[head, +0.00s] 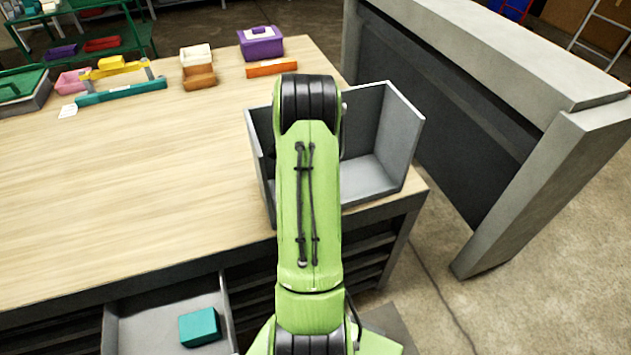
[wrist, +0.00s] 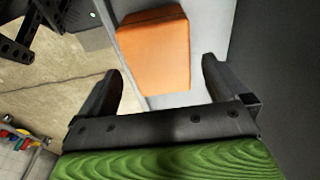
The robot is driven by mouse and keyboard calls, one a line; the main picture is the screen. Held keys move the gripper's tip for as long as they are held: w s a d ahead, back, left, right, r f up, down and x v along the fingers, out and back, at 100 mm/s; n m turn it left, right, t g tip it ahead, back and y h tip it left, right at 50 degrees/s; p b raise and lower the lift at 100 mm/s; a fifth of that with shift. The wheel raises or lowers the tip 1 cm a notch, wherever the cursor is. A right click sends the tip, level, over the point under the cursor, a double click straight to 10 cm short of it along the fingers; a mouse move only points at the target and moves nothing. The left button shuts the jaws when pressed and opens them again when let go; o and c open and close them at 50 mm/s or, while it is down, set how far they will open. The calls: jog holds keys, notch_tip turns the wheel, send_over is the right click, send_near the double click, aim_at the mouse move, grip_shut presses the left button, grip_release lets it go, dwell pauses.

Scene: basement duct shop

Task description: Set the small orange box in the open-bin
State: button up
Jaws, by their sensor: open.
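The open-bin (head: 398,135) is a grey, open-topped box at the right end of the wooden bench; my arm covers its middle in the head view. In the wrist view, the small orange box (wrist: 157,55) lies on a light grey surface (wrist: 208,40) beside a dark grey wall. This looks like the inside of the bin, but the head view hides the box. My gripper (wrist: 160,80) is open and empty, its two fingers spread apart. The orange box is just beyond the fingertips, roughly between them, and I see no finger touching it.
An open drawer (head: 140,315) holding a teal box (head: 200,326) sticks out below the bench. A flat orange piece (head: 271,68), a purple box (head: 261,43) and a teal tool (head: 120,92) lie at the back. A grey partition (head: 500,60) stands right. The bench's left middle is clear.

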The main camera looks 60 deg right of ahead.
notch_tip(320, 180, up, 9)
jog(key=p, duration=0.1)
jog(key=shift+w+a, duration=0.35)
jog(key=shift+a, duration=0.1)
